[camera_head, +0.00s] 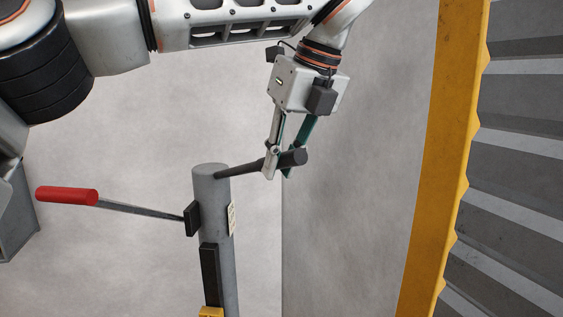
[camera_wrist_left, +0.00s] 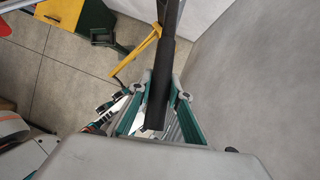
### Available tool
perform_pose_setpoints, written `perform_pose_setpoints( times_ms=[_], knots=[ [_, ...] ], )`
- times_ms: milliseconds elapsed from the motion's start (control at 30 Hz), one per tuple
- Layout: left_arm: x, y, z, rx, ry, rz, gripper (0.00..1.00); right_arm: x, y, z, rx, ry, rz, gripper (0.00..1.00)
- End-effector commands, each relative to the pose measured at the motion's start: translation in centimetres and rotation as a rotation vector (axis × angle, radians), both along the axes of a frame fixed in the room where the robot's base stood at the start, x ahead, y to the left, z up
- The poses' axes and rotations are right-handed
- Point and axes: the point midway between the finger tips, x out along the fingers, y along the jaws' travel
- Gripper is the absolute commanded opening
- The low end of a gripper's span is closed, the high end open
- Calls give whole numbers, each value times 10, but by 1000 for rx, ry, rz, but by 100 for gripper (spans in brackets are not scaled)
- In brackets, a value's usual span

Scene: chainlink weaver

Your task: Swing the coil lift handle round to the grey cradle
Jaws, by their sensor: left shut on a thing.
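The lift handle (camera_head: 243,169) is a dark bar. It runs out to the right from the top of a grey post (camera_head: 211,185) and ends in a thicker black grip. My left gripper (camera_head: 279,168) comes down from above and is shut around that grip, with the grip's end sticking out to the right of the fingers. The left wrist view shows the black grip (camera_wrist_left: 159,90) between the two green-edged fingers. I cannot pick out the grey cradle with certainty in either view.
A second lever with a red grip (camera_head: 68,195) reaches left from the post. A yellow upright (camera_head: 435,160) with grey ribbed panels stands on the right. The wrist view shows a yellow bar (camera_wrist_left: 137,54) and a green and yellow cabinet (camera_wrist_left: 83,20) over a tiled floor.

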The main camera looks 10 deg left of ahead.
Motion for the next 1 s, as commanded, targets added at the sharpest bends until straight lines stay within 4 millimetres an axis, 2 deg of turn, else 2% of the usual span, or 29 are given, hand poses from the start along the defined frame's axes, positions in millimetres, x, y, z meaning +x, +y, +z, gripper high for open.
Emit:
perform_pose_setpoints(
  times_ms=[167, 200, 233, 1000],
  knots=[
    [0, 1, 1, 0, -3, 1, 0, 0, 0, 0, 0, 0, 0, 40],
    [0, 1, 1, 0, -3, 1, 28, 0, 0, 0, 0, 0, 0, 40],
    [0, 1, 1, -1, -2, 1, 36, 0, 0, 0, 0, 0, 0, 40],
    [0, 0, 0, 0, 0, -20, 36, 0, -1, 0, -1, 0, -1, 40]
  ],
)
